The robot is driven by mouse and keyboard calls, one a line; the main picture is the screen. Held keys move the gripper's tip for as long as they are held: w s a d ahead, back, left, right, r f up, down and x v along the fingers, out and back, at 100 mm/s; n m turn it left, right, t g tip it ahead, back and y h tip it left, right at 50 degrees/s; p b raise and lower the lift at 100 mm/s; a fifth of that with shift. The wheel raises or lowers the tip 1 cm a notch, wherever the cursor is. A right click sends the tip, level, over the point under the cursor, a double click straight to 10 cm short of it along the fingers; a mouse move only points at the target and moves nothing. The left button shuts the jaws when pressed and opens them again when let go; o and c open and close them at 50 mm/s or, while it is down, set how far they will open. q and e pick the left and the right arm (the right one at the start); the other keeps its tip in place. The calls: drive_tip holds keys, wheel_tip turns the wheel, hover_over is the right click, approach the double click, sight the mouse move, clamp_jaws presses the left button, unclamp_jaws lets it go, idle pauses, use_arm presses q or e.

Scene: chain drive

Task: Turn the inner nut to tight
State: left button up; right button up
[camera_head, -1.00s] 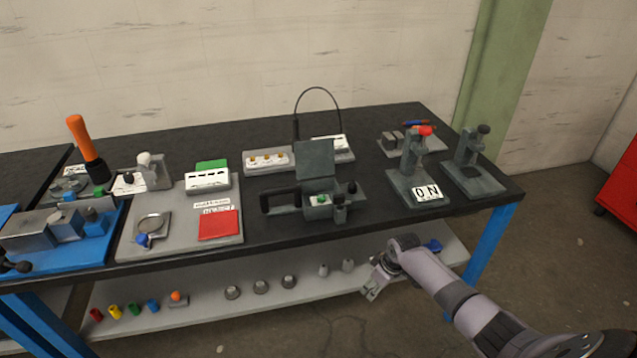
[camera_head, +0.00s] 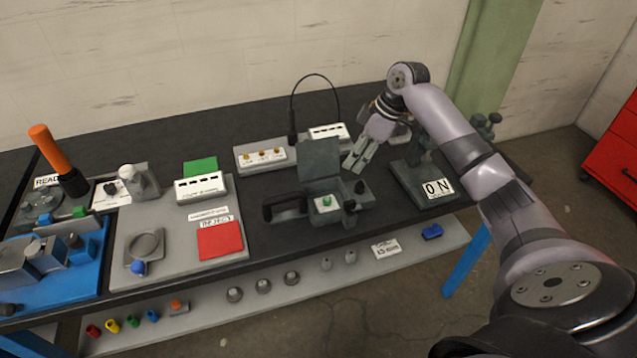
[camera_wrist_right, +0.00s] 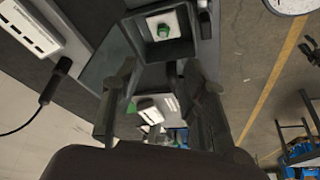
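I cannot pick out a nut marked as the inner one in either view. My right gripper (camera_head: 357,158) is above the bench at centre right, behind and right of an open grey box (camera_head: 343,208). Its fingers are apart with nothing between them; they also show apart in the right wrist view (camera_wrist_right: 160,100). The box holds a green part on a white pad (camera_head: 325,202), also seen at the top of the wrist view (camera_wrist_right: 164,30). The box's lid (camera_head: 318,163) stands raised, close to the gripper. My left gripper is not in view.
A press-like stand with an "ON" card (camera_head: 438,188) is right of the box, partly behind my arm. A black handle with a cable (camera_head: 292,132) stands behind the box. Left are a grey board with a red pad (camera_head: 219,240) and an orange-handled lever (camera_head: 54,155).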

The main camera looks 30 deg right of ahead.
drive_tip(key=p, duration=0.3)
approach(327, 200)
drive_tip(key=x, duration=0.5)
drive_tip(key=shift+f, duration=0.2)
drive_tip(key=shift+x, duration=1.05)
drive_tip(key=shift+w+f, duration=0.15)
drive_tip(key=shift+f, duration=0.2)
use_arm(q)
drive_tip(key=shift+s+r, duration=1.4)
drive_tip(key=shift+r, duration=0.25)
use_arm(e)
clamp_jaws()
